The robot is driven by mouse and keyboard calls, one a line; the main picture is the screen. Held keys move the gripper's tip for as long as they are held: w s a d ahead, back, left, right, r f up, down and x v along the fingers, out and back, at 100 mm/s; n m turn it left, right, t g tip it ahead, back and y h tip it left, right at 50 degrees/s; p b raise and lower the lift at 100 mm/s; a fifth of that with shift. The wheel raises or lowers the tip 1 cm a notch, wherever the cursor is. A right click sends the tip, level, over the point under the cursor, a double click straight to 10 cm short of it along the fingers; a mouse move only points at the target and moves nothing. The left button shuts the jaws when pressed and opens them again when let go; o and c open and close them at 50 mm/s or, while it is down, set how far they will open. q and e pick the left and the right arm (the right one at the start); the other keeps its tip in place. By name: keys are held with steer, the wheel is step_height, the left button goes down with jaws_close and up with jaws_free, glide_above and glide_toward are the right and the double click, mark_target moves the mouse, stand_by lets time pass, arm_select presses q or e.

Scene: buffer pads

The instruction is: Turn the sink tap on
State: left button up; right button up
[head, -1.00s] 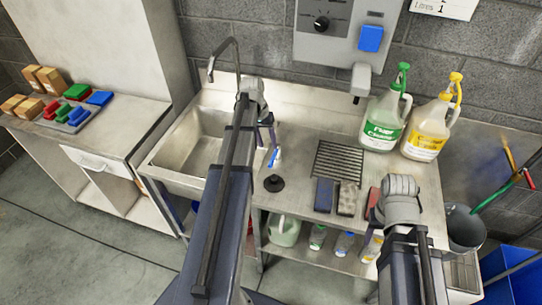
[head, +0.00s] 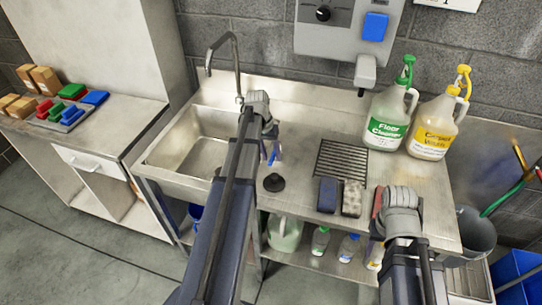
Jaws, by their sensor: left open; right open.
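The sink tap (head: 236,60) is a tall curved metal spout at the back of the steel sink basin (head: 190,146). Its base is partly hidden behind my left wrist, and I cannot make out its handle. My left gripper (head: 271,146) is open and empty, just right of the basin and in front of the tap's base, apart from the spout. My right gripper (head: 378,226) is open above the front right of the counter, far from the tap. Its fingers are mostly hidden by its wrist.
On the steel counter (head: 300,110) are a black plunger-like disc (head: 274,182), a drain grate (head: 341,160), a dark blue pad (head: 328,195), a grey pad (head: 352,199), a green-label jug (head: 388,118) and a yellow-label jug (head: 434,130). A grey dispenser (head: 345,30) hangs above.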

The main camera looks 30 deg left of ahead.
arm_select(q)
jaws_close()
stand_by(1.3)
